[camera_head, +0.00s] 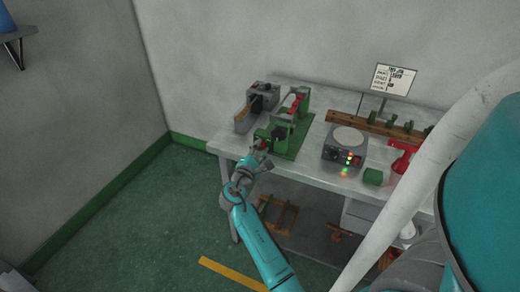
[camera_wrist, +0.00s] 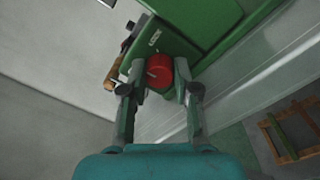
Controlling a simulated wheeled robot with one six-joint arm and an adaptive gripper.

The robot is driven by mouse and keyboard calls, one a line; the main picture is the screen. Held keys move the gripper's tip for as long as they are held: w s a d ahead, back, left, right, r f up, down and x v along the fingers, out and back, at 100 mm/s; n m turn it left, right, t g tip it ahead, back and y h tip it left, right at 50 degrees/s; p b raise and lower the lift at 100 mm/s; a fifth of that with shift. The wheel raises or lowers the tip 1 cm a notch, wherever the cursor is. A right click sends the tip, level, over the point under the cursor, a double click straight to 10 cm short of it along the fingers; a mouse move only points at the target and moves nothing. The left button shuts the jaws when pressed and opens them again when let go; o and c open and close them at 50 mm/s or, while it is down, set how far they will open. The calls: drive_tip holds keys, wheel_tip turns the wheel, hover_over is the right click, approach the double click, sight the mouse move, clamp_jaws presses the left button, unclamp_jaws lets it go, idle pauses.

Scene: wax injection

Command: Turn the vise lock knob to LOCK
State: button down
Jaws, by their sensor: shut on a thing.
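The red vise lock knob (camera_wrist: 159,72) sits between the fingertips of my gripper (camera_wrist: 160,82) in the wrist view. Both fingers touch or nearly touch its sides, and the gripper is shut on it. A pale mark or pointer shows on the knob's face. A small label (camera_wrist: 154,38) is on the green vise body (camera_wrist: 178,40) just above the knob; its word is too small to read surely. In the head view, my gripper (camera_head: 258,152) is at the front of the green vise (camera_head: 282,132), and the knob is mostly hidden there.
The vise stands on a grey table (camera_head: 305,168). A grey device (camera_head: 250,112) stands left of it. A control box (camera_head: 345,148) with lit buttons is to the right, with a wooden rack (camera_head: 370,126) behind. A sign (camera_head: 394,79) stands at the back. Wooden frames (camera_head: 278,215) are under the table.

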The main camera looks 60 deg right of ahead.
drive_tip(key=m, duration=0.5)
drive_tip(key=shift+f+m+g, duration=0.1)
drive_tip(key=shift+m+g, duration=0.2)
drive_tip(key=shift+m, duration=2.3)
drive_tip(key=c, duration=0.9)
unclamp_jaws()
drive_tip(key=shift+o, duration=0.2)
